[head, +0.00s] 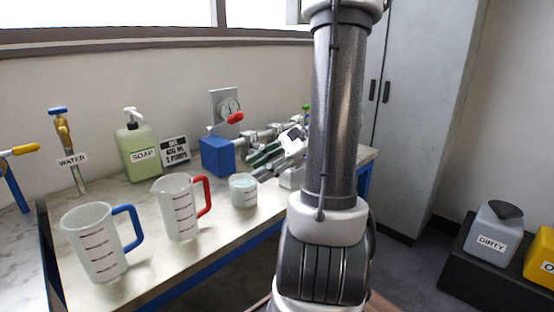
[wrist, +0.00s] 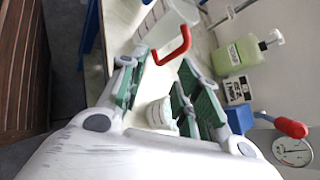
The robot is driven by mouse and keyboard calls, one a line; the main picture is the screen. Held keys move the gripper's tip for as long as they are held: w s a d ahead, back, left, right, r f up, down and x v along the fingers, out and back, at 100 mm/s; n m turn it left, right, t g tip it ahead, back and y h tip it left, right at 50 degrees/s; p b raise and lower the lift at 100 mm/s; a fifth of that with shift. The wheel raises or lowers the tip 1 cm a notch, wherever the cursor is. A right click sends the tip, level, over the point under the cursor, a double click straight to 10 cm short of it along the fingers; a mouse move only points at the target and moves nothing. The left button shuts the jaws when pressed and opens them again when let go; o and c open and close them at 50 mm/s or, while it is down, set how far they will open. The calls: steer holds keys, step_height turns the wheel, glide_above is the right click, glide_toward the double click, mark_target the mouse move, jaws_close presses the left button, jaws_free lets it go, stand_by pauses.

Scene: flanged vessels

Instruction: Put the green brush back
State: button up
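I cannot make out the green brush for certain in either view. A small green bit (head: 305,107) shows at the back of the bench, partly behind my arm, and I cannot tell what it belongs to. My gripper (head: 258,166) is above the back right of the bench, near the small cup (head: 243,190). In the wrist view my gripper (wrist: 162,75) has its two green-padded fingers spread apart with nothing held between them. The small cup (wrist: 158,113) shows beyond the gap between the fingers.
A red-handled jug (head: 180,208) and a blue-handled jug (head: 95,243) stand on the bench (head: 150,275). Behind are the soap bottle (head: 138,150), a black sign (head: 174,151), a blue block (head: 216,156) and the water tap (head: 66,135). A DIRTY container (head: 490,235) stands at right.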

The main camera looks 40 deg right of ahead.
steer(key=s+a+r+n+g+h, duration=0.2)
steer(key=s+a+n+g+h, duration=0.3)
steer(key=s+a+n, duration=0.45)
steer(key=d+r+n+t+h, duration=0.2)
steer(key=d+r+n+h, duration=0.2)
steer(key=n, duration=0.6)
steer(key=shift+s+d+r+t+h, duration=0.2)
steer(key=shift+d+r+t+h, duration=0.15)
steer(key=shift+d, duration=0.1)
steer(key=shift+d, duration=0.1)
